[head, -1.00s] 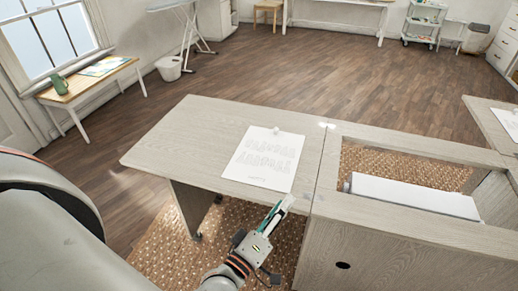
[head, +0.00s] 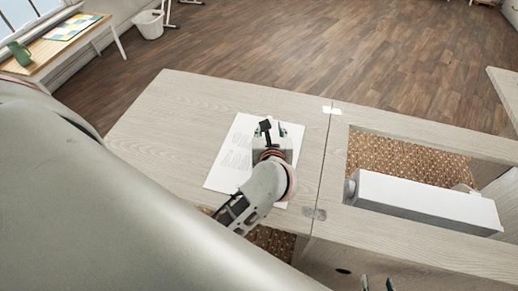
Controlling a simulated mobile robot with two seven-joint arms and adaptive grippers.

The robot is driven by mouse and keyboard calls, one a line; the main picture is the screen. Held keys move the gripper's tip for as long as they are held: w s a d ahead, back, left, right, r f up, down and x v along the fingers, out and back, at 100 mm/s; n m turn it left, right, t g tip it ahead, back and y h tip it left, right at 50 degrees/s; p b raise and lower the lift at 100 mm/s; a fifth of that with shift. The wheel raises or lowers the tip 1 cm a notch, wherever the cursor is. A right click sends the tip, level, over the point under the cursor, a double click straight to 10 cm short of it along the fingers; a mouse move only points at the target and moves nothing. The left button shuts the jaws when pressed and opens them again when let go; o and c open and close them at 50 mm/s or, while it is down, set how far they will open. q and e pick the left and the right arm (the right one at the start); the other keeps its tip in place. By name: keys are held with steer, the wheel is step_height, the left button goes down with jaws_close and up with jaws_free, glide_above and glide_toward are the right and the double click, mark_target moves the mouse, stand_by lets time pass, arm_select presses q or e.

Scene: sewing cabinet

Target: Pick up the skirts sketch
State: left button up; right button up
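The skirts sketch (head: 226,172) is a white sheet with faint grey drawings, lying flat on the left panel of the pale wooden cabinet (head: 180,125). My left arm fills the lower left of the view. Small dark tips (head: 377,284) show at the bottom edge; I cannot tell what they belong to.
A long white box-like thing (head: 425,203) lies in the cabinet's opening on the right. A side table (head: 50,50) with a green mug (head: 19,54) stands at the far left, near a white bin (head: 148,24). The wooden floor behind the cabinet is clear.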

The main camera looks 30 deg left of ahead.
arm_select(q)
steer(key=x, duration=0.6)
steer(key=shift+s, duration=0.1)
jaws_close()
